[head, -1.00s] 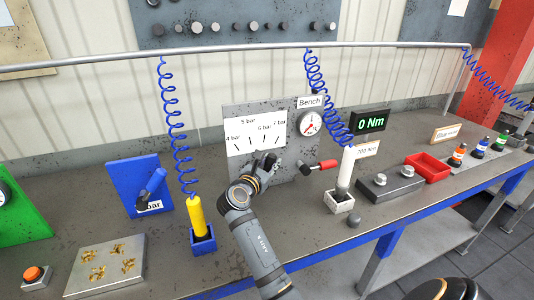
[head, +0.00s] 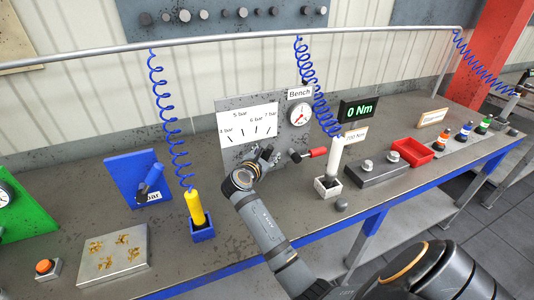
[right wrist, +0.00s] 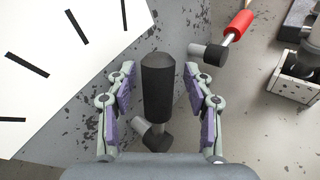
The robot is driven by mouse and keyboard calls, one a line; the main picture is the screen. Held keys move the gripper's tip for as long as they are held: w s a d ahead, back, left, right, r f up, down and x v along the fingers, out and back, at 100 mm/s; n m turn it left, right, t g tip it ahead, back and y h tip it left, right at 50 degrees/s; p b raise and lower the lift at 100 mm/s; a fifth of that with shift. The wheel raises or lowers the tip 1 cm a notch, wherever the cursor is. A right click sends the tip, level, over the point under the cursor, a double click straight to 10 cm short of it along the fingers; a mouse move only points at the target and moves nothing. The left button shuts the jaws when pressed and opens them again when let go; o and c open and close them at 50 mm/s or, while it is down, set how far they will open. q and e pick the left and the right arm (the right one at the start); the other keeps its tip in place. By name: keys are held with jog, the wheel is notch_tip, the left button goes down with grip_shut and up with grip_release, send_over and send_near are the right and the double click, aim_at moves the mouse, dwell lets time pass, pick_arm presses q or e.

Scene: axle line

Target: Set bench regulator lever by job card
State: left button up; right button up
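The bench regulator panel (head: 230,149) stands upright on the bench with a white scale (head: 247,122) marked 4 to 7 bar. Its round gauge (head: 300,115) sits at the upper right under a "Bench" label. My right gripper (head: 266,156) is in front of the panel, below the scale. In the right wrist view a black lever grip (right wrist: 157,88) stands between the two open fingers of my right gripper (right wrist: 160,100), with gaps on both sides. The gripper hides most of the lever in the head view. My left gripper is not in view.
A red-handled valve (head: 312,154) juts out right of the lever. A white holder with a white tool (head: 335,165) stands further right, by a 0 Nm display (head: 362,110). A yellow tool (head: 195,207) stands in a blue holder to the left. Blue coiled hoses hang above.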

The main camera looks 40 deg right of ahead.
jog(key=shift+r, duration=0.1)
notch_tip(320, 180, up, 10)
jog(key=shift+f, duration=0.1)
jog(key=shift+f, duration=0.1)
dwell(0.7)
